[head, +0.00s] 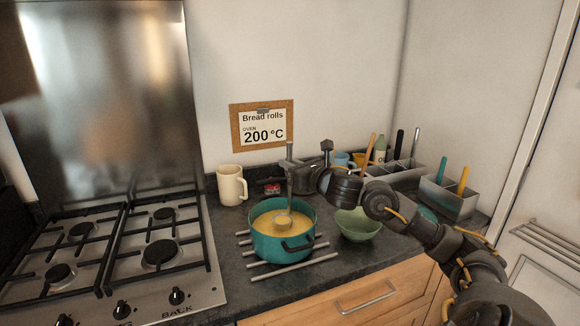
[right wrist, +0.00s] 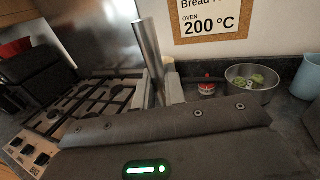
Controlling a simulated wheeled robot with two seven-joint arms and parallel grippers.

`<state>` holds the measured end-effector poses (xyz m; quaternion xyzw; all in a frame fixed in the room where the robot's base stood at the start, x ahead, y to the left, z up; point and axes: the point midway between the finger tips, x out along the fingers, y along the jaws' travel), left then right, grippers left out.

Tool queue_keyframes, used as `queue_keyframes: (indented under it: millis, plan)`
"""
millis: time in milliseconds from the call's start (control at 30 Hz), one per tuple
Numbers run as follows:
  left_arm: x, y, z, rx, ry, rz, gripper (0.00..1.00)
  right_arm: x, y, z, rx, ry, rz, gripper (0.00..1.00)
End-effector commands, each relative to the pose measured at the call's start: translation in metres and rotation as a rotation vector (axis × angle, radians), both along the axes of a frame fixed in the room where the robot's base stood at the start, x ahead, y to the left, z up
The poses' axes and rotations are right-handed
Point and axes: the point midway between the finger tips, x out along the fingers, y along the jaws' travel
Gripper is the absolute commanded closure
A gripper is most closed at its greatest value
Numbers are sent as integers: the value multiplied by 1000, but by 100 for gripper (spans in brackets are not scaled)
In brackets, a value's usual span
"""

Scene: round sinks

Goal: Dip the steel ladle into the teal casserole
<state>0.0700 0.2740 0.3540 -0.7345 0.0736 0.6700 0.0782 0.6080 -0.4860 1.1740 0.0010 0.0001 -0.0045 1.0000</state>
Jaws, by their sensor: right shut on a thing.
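The teal casserole (head: 268,246) stands on a grey bar trivet on the counter, right of the stove, and holds yellow soup. The steel ladle (head: 290,185) hangs nearly upright over it. Its bowl (head: 283,222) is inside the casserole's rim and seems to be at the soup's surface; how deep it sits I cannot tell. My right gripper (head: 296,164) is shut on the ladle's handle, above and behind the casserole. The handle (right wrist: 149,56) rises past the gripper in the right wrist view. My left gripper is not in view.
A green bowl (head: 357,227) stands close to the casserole's right. A cream mug (head: 231,185) and a red can (head: 272,188) are behind it. A grey pot (right wrist: 235,85) shows in the right wrist view. Utensil bins (head: 447,200) stand at right. The gas stove (head: 150,255) is left.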

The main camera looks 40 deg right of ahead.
Motion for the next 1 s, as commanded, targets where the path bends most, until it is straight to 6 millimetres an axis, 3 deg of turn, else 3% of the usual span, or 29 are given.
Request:
queue_keyframes:
  millis: [1000]
  plan:
    - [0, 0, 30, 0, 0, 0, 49, 0, 0, 44, -1, -1, 0, 100]
